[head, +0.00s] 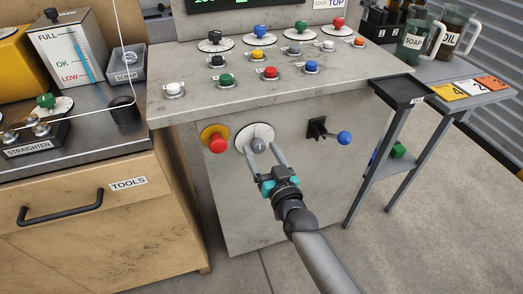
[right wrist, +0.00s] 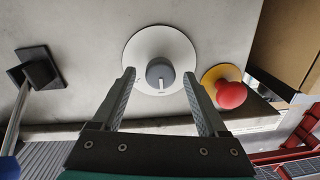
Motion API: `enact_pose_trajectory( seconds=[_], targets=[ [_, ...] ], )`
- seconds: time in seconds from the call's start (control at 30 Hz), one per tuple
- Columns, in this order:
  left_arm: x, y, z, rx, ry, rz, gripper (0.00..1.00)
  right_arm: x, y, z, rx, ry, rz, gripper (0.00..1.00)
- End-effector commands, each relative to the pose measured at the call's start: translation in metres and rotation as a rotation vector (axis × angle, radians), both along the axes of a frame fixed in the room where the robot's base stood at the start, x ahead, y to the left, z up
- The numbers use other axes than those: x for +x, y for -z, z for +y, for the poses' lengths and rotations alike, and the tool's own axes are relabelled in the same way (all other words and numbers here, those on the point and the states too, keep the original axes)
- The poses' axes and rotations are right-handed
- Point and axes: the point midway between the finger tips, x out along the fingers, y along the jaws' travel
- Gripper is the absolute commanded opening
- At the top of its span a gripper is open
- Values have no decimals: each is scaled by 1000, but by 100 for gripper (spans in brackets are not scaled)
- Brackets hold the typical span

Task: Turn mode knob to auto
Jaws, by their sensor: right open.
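The mode knob (head: 259,145) is a grey knob on a round white plate on the front face of the grey console (head: 310,185). In the right wrist view the knob (right wrist: 160,74) shows a white pointer mark on its face, and its plate (right wrist: 143,49) fills the upper middle. The plate's lettering is too small to read. My right gripper (head: 264,151) is open, with one finger on each side of the knob. In the right wrist view the open fingers (right wrist: 160,82) flank the knob with gaps on both sides. My left gripper is not in view.
A red emergency button on a yellow plate (head: 215,139) sits left of the knob. A blue-ball lever (head: 344,138) on a black mount is to its right. Coloured knobs and buttons cover the console top. A wooden tool cabinet (head: 100,225) stands left.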

Motion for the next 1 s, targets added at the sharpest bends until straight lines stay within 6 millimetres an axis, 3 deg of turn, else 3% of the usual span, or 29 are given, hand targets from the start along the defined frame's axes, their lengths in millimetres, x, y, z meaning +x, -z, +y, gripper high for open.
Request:
enact_pose_trajectory(
  seconds=[0.07, 0.7, 1.0],
  targets=[
    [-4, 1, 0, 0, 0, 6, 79, 0, 0, 0, 0, 0, 0, 73],
    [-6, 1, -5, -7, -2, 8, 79, 0, 0, 0, 0, 0, 0, 1],
    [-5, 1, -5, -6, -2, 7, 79, 0, 0, 0, 13, 0, 4, 0]
  ],
)
